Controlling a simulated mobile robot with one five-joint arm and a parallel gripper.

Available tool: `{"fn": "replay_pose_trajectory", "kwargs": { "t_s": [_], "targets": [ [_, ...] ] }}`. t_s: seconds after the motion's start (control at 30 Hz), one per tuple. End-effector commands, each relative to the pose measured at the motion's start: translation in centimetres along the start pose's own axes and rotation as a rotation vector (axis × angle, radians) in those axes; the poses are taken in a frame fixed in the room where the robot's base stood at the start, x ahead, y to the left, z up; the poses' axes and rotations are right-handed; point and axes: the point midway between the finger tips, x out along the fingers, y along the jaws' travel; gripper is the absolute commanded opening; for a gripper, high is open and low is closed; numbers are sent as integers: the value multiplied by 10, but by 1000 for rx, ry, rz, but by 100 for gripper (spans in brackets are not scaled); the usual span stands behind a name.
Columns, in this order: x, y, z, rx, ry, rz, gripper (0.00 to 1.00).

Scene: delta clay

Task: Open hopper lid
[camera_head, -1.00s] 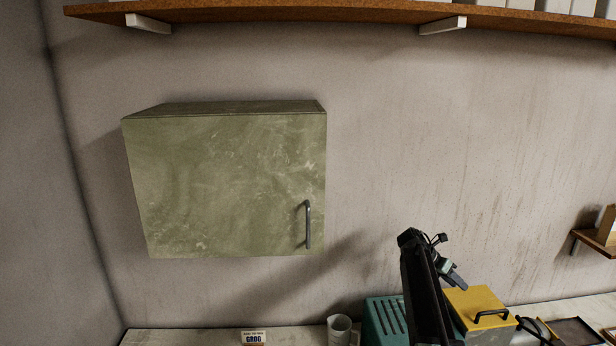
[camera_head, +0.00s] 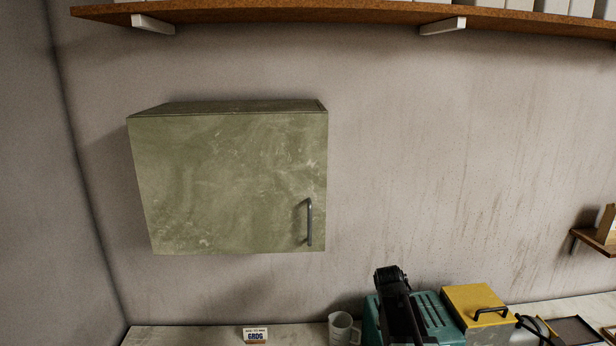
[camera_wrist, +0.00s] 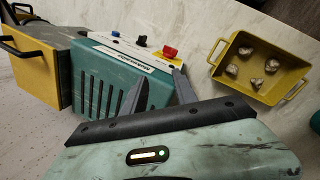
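The hopper lid is the yellow panel (camera_head: 470,297) with a black bar handle (camera_head: 491,313), on the teal machine (camera_head: 440,318) at the lower right of the head view. It looks closed. In the wrist view the yellow lid (camera_wrist: 38,75) is at the left edge, with its black handle (camera_wrist: 12,38) at the upper left. My gripper (camera_wrist: 160,80) is open and empty, its two grey fingers apart in front of the machine's slotted teal housing (camera_wrist: 105,85). The lid lies to the left of the fingers. In the head view my arm hides part of the machine.
A yellow tray (camera_wrist: 286,93) with several pale lumps lies right of the machine in the wrist view. A red knob (camera_wrist: 170,52) stands close to my fingers. A green wall cabinet (camera_head: 230,185) hangs above. A clear jug (camera_head: 341,328) stands left of the machine.

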Motion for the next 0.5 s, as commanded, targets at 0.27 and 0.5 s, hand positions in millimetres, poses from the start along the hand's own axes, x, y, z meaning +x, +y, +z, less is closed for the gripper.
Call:
{"fn": "replay_pose_trajectory", "kwargs": {
  "t_s": [0.27, 0.5],
  "targets": [
    [-20, -117, 12, 573, 93, -215, 34],
    [44, -148, 7, 653, 71, -256, 34]
  ]
}}
